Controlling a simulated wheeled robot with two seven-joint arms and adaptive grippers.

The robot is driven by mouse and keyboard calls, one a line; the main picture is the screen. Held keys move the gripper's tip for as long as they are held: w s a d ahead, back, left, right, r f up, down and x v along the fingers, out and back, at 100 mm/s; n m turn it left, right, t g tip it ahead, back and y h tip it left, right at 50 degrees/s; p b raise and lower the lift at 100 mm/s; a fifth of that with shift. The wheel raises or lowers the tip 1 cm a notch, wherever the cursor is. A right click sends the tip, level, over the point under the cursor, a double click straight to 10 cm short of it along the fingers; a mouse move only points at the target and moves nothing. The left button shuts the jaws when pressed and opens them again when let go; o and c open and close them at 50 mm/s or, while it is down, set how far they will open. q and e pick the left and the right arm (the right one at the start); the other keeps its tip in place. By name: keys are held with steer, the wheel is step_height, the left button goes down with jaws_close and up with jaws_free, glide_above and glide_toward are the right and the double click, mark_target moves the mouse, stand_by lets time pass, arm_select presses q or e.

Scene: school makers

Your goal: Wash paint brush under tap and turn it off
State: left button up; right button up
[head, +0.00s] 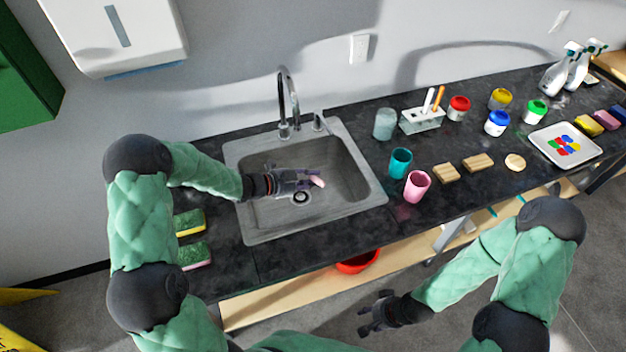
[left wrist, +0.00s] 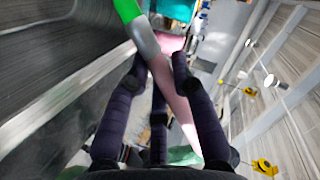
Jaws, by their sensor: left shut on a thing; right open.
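The grey sink (head: 345,205) is set into the dark counter, with a tall chrome tap (head: 285,100) at its back. A small lever (head: 317,122) stands right of the tap. I cannot make out running water. My left gripper (head: 306,183) is over the basin, shut on the paint brush. In the left wrist view, the brush has a pink handle (left wrist: 178,105), a silver ferrule (left wrist: 147,42) and green bristles (left wrist: 127,8). In the head view only a small pinkish part (head: 318,181) shows. My right gripper (head: 375,312) is open and empty in front of the counter.
Teal (head: 400,162) and pink (head: 417,186) cups and a glass jar (head: 385,124) stand right of the sink. Sponges (head: 190,222) lie on its left. Paint jars and a palette tray (head: 565,145) are further right. A red bowl (head: 357,262) is below.

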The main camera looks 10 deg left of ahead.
arm_select(q)
steer(key=w+a+f+b, duration=0.4)
steer(key=w+f+b, duration=0.1)
steer(key=f, duration=0.4)
steer(key=shift+w+a+b, duration=0.2)
steer(key=shift+w+b, duration=0.1)
steer(key=shift+w, duration=0.4)
steer(key=shift+f, duration=0.1)
